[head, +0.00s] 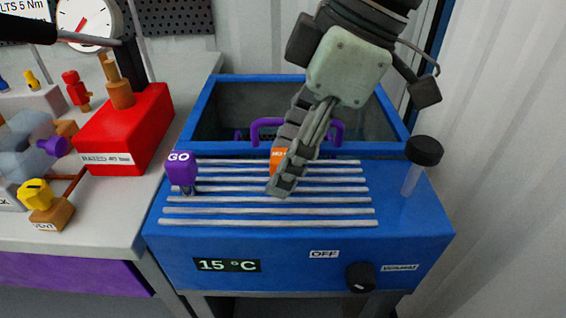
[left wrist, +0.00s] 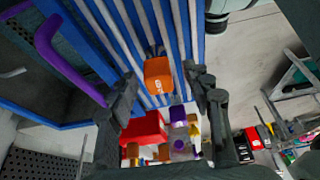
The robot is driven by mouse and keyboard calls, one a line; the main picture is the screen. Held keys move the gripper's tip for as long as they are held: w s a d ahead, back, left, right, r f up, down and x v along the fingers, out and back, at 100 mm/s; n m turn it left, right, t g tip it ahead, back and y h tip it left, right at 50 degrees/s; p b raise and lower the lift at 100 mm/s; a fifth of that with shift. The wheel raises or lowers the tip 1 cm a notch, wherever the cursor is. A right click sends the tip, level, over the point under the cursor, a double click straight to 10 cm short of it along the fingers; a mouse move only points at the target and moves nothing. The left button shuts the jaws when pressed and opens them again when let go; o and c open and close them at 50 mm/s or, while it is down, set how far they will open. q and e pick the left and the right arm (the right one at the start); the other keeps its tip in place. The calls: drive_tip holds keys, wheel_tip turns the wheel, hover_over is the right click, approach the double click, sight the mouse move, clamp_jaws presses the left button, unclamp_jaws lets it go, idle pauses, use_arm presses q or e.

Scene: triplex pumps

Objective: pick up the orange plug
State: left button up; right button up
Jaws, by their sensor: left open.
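The orange plug (head: 276,160) stands on the white-slatted top of the blue bath unit (head: 290,250). In the head view my left gripper (head: 282,182) comes down over it and hides much of it. In the left wrist view the orange plug (left wrist: 158,76) shows between the two spread fingers of my left gripper (left wrist: 165,86), with a visible gap on each side. That gripper is open and holds nothing. How far the fingertips reach down beside the plug is hard to tell. My right gripper is not in view.
A purple GO plug (head: 180,170) stands left on the slats. A clear tube with a black cap (head: 424,152) stands right. Behind lies the open basin with a purple handle (head: 266,126). A red block (head: 125,130) and valves fill the left bench. A wall closes the right.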

use_arm(q)
drive_tip(key=shift+a+f, duration=0.2)
drive_tip(key=shift+f, duration=0.25)
clamp_jaws()
drive_tip(key=shift+r, duration=0.1)
